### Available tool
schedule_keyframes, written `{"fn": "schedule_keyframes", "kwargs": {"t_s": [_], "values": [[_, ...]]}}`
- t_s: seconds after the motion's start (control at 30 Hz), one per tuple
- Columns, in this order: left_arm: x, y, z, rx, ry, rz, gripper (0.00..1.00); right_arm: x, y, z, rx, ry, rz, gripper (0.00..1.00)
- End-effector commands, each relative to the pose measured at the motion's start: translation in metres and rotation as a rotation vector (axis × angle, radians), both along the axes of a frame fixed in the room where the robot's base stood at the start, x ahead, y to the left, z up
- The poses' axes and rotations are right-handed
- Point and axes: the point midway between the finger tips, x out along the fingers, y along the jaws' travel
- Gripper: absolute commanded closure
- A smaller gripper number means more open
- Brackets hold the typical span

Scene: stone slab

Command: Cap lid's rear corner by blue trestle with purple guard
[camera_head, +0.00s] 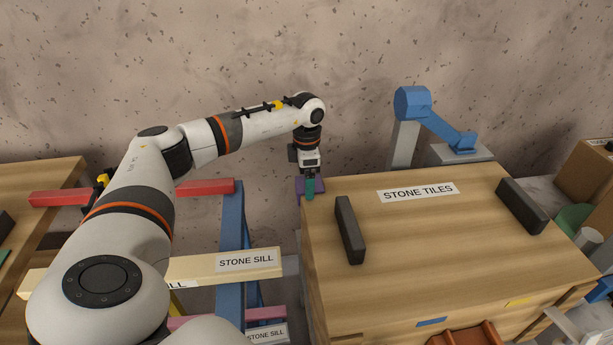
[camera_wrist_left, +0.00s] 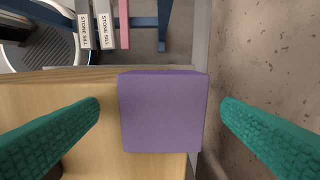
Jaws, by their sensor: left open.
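The wooden crate lid (camera_head: 430,230) is labelled STONE TILES and has two dark bars on top. The purple guard (camera_wrist_left: 160,115) sits at the lid's rear left corner, the corner near the blue trestle (camera_head: 232,225). In the head view, the guard (camera_head: 299,184) is mostly hidden behind my gripper. My left gripper (camera_head: 310,188) is over that corner. In the left wrist view, its green fingers stand open on either side of the guard, with a gap on each side. How fully the guard seats on the corner cannot be told. My right gripper is not in view.
Stone sills (camera_head: 246,261) and a red bar (camera_head: 205,187) lie across the trestle left of the crate. A blue arm-like fixture (camera_head: 430,115) stands behind the lid. The speckled wall (camera_head: 250,60) is close behind. Dark bars (camera_head: 349,230) stand on the lid.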

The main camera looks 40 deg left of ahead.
Motion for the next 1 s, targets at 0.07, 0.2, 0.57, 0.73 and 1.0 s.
{"fn": "schedule_keyframes", "kwargs": {"t_s": [0.07,0.2,0.57,0.73,1.0], "values": [[0.001,0.0,0.01,0.0,-0.004,0.0,0.12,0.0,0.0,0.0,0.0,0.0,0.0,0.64],[0.001,0.0,0.037,0.0,-0.006,0.001,0.12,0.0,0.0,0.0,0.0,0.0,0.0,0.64],[0.001,0.0,0.105,-0.001,-0.004,0.0,0.12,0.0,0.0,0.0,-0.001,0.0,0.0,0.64],[0.0,0.0,0.116,0.0,-0.001,0.0,0.12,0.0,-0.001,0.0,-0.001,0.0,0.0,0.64],[0.0,0.0,0.124,-0.001,-0.001,0.0,0.12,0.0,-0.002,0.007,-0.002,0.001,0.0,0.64]]}}
